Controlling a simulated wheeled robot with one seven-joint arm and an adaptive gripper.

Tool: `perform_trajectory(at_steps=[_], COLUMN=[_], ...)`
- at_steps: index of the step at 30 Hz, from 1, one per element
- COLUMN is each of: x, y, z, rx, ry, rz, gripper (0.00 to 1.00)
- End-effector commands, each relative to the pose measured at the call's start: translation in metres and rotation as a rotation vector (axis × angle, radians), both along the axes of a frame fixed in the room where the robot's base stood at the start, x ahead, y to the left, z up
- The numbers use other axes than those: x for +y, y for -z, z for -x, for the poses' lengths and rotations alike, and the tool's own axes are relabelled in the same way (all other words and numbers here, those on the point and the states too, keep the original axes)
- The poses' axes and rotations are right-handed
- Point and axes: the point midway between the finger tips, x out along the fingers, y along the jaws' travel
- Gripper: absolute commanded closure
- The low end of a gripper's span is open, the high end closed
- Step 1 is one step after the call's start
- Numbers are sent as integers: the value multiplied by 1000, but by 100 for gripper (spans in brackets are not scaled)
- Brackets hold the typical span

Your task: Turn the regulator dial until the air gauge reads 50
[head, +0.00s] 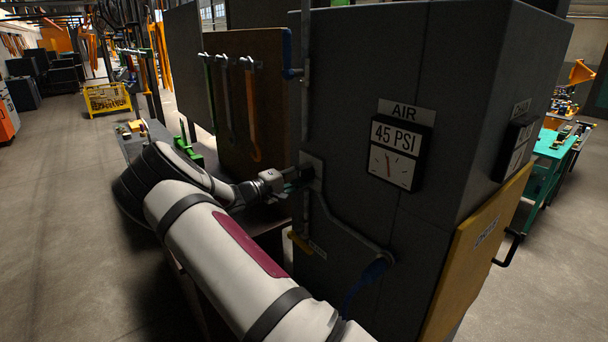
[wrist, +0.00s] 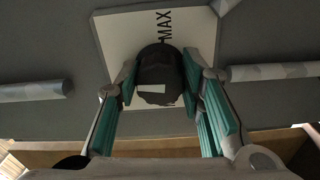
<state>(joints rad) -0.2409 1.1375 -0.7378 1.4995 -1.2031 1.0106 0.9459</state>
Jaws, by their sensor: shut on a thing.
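The air gauge (head: 395,152) is on the dark grey cabinet face, under an AIR label, and reads 45 PSI. The regulator dial (wrist: 158,76) is a dark round knob with a light mark, on a white plate marked MAX (wrist: 118,42). My gripper (wrist: 160,84) has its teal-padded fingers on both sides of the dial and is shut on it. In the head view my gripper (head: 296,180) reaches the cabinet left of the gauge; the dial is mostly hidden there by the fingers.
A pipe runs along the cabinet (head: 352,70) above and below the dial plate. A board with hanging tools (head: 262,80) stands to the left. A yellow panel (head: 478,255) is on the right face.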

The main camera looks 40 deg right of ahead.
Motion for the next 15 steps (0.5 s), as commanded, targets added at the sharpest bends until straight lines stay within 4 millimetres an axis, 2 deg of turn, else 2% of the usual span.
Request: perform_trajectory(at_steps=[15], x=[0], y=[2], z=[1], rx=[-108], ry=[3], rz=[5], gripper=[93])
